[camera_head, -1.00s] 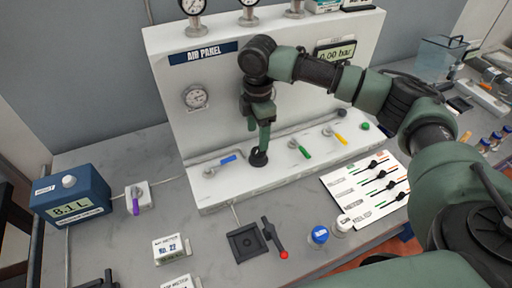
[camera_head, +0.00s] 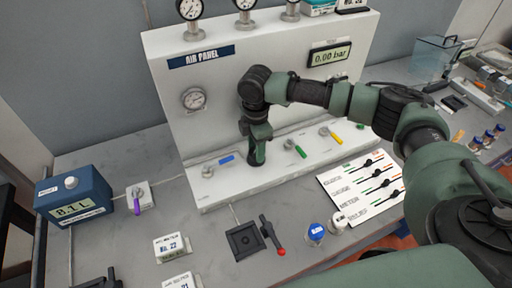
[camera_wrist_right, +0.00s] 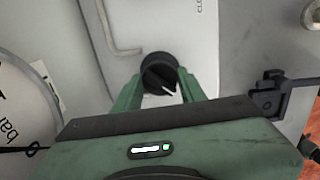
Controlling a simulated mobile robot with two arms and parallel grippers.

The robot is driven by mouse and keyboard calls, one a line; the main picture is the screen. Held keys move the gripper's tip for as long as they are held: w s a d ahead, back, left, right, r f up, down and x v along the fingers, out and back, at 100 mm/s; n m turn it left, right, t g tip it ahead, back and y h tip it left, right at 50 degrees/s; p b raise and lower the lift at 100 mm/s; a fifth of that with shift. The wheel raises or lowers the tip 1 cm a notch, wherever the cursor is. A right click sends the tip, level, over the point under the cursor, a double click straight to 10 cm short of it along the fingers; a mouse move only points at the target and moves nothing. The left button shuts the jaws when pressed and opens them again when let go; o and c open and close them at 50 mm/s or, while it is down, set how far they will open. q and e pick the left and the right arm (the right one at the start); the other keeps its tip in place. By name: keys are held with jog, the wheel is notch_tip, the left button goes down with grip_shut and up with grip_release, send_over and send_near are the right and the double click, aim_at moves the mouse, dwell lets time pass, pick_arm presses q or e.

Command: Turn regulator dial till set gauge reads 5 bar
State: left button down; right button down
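The black regulator dial (camera_wrist_right: 160,73) sits on the white air panel, with its white pointer mark towards the lower right in the right wrist view. My right gripper (camera_wrist_right: 160,76) has its green fingers on either side of the dial; firm contact cannot be told. In the head view my right gripper (camera_head: 256,163) is low at the panel and hides most of the dial. A round gauge (camera_head: 194,99) is on the panel face; its reading is too small to tell. A gauge face marked bar (camera_wrist_right: 22,115) shows in the wrist view. A digital display (camera_head: 330,56) reads 0.00 bar. My left gripper is out of view.
Blue (camera_head: 227,159), green (camera_head: 296,149) and yellow (camera_head: 332,136) valve levers stand along the panel's ledge, close to my right gripper. A blue meter box (camera_head: 74,200), a red-tipped lever (camera_head: 272,238) and a slider board (camera_head: 362,190) are on the grey table.

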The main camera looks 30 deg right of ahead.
jog(key=shift+s+r+m+p, duration=0.1)
jog(key=shift+m+p, duration=0.5)
jog(key=shift+p, duration=0.3)
jog(key=m+p, duration=0.3)
jog(key=p, duration=0.1)
jog(key=shift+r, duration=0.1)
jog(key=shift+m+p, duration=0.65)
jog(key=shift+m, duration=0.35)
jog(key=m, duration=0.1)
jog(key=m+p, duration=0.1)
jog(key=shift+f+m, duration=0.2)
jog(key=shift+m, duration=0.1)
jog(key=m, duration=1.2)
jog(key=shift+m, duration=0.4)
jog(key=m, duration=1.1)
jog(key=shift+m, duration=0.4)
